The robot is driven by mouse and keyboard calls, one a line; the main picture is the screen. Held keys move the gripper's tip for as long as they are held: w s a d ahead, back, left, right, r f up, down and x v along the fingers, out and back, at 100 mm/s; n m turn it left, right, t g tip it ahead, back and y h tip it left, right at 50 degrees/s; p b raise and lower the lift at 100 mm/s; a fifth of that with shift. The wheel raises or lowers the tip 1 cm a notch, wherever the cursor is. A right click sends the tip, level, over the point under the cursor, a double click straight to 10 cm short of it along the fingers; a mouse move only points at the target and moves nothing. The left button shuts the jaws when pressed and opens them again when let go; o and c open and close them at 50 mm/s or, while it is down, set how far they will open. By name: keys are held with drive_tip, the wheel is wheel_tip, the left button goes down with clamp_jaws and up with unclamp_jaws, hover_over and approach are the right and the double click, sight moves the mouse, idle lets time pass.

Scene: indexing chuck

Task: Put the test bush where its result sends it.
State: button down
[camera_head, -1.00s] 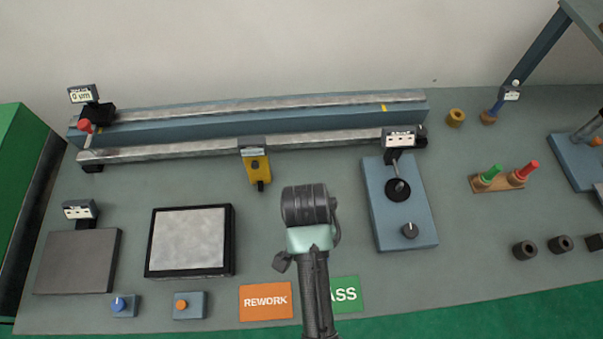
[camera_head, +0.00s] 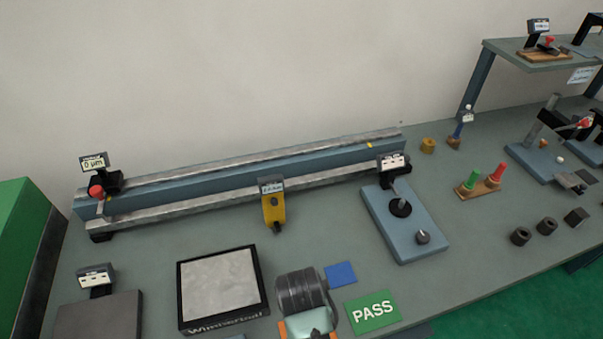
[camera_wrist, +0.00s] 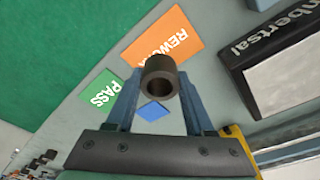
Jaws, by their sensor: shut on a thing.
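My gripper (camera_wrist: 158,92) is shut on the test bush (camera_wrist: 160,88), a dark hollow cylinder seen between two blue fingers in the wrist view. In the head view my wrist hides the fingers and the bush. In the wrist view the bush overlaps the lower edge of the orange REWORK card (camera_wrist: 164,45); its height above the table is unclear. The green PASS card (camera_wrist: 101,95) lies to the left, also visible in the head view (camera_head: 373,311). A plain blue card (camera_head: 341,274) lies beside PASS and shows just below the bush in the wrist view (camera_wrist: 153,111).
A framed grey plate (camera_head: 220,285) stands left of my wrist. Behind it are a long rail bench (camera_head: 250,170) with a yellow gauge (camera_head: 274,210) and a display reading 0 µm (camera_head: 93,163). A blue dial fixture (camera_head: 405,225) and dark bushes (camera_head: 547,226) are to the right.

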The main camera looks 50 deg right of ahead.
drive_tip(key=shift+d+f, duration=0.1)
drive_tip(key=shift+f, duration=0.35)
drive_tip(key=shift+w+f, duration=0.1)
drive_tip(key=shift+f, duration=2.05)
drive_tip(key=shift+f, duration=0.2)
drive_tip(key=shift+c, duration=1.4)
unclamp_jaws()
